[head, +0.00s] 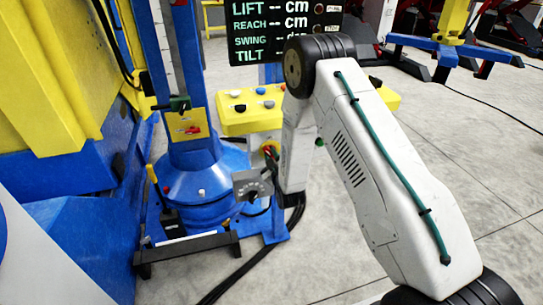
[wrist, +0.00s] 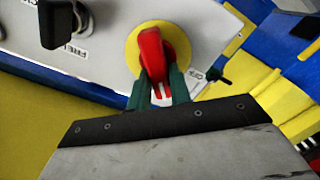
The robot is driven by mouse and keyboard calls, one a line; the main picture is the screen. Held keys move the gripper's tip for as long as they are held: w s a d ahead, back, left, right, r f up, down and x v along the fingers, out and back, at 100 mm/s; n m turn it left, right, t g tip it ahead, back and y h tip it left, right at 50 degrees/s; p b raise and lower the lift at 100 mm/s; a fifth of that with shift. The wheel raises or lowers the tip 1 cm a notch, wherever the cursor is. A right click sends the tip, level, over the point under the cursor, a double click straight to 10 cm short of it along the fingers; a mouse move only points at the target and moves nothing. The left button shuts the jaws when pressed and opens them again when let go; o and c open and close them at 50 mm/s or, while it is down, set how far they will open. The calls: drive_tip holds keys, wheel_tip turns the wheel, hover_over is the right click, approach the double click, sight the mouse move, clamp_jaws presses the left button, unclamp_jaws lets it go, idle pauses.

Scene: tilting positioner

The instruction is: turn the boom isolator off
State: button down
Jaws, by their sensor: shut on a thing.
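The red isolator handle (wrist: 152,52) stands on a round yellow plate (wrist: 183,36) on a pale panel (wrist: 105,62) in the wrist view. My gripper (wrist: 166,88) has its two green fingers closed on the lower part of the handle, one on each side. The handle points down the picture, leaning slightly. In the head view my arm's links cover much of the work area, and I cannot make out the fingers there.
A black knob (wrist: 57,24) stands on the same panel at left. In the head view, a blue column (head: 188,75) carries another red handle on a yellow plate (head: 192,125). A yellow button box (head: 236,123) and a dark display (head: 262,40) stand near my arm. Cables lie on the floor.

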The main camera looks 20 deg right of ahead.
drive_tip(key=n, duration=0.5)
drive_tip(key=shift+a+f+n, duration=0.2)
drive_tip(key=shift+f+n, duration=0.05)
drive_tip(key=shift+n, duration=0.05)
drive_tip(key=shift+f+n, duration=0.15)
drive_tip(key=shift+n, duration=0.95)
drive_tip(key=shift+f+n, duration=0.1)
drive_tip(key=shift+n, duration=1)
drive_tip(key=c, duration=1.3)
unclamp_jaws()
drive_tip(key=s, duration=0.8)
